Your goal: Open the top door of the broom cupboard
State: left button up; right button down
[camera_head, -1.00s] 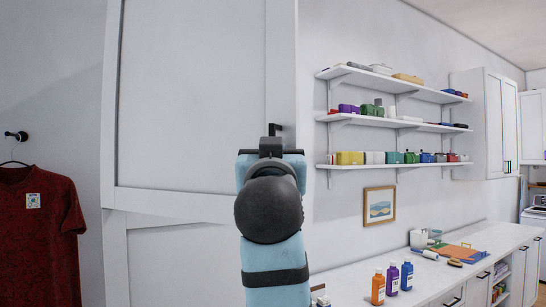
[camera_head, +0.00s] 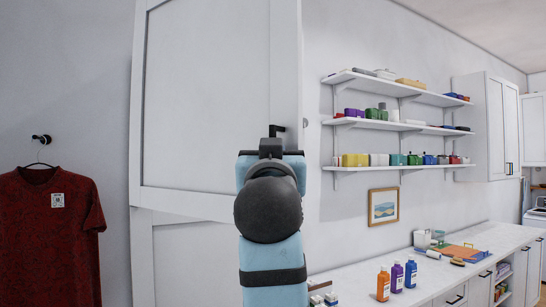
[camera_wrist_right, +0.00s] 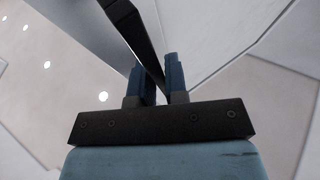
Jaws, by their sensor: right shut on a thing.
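The broom cupboard's white top door (camera_head: 205,100) stands tall in the left middle of the head view, above a lower door (camera_head: 180,262). A dark bar handle (camera_head: 278,128) sits near the top door's right edge. My right gripper (camera_head: 271,150) is at this handle, and its arm hides the handle's lower part. In the right wrist view the blue fingers of my right gripper (camera_wrist_right: 158,78) are on either side of the dark handle (camera_wrist_right: 133,25), shut on it. I cannot tell whether the top door is ajar. My left gripper is not in view.
A red shirt (camera_head: 50,230) hangs from a wall hook at the left. To the right are loaded wall shelves (camera_head: 400,125) and a long counter (camera_head: 340,290) with several bottles (camera_head: 397,278). Bare wall lies between cupboard and shelves.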

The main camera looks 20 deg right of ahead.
jog(key=c, duration=1.2)
grip_release()
jog(key=shift+a, duration=0.1)
jog(key=shift+r, duration=0.1)
jog(key=b, duration=0.2)
send_near(273, 39)
jog(key=x, duration=0.5)
jog(key=shift+w+f, duration=0.2)
jog(key=shift+f, duration=0.2)
jog(key=shift+a+r, duration=0.1)
jog(key=shift+r, duration=0.35)
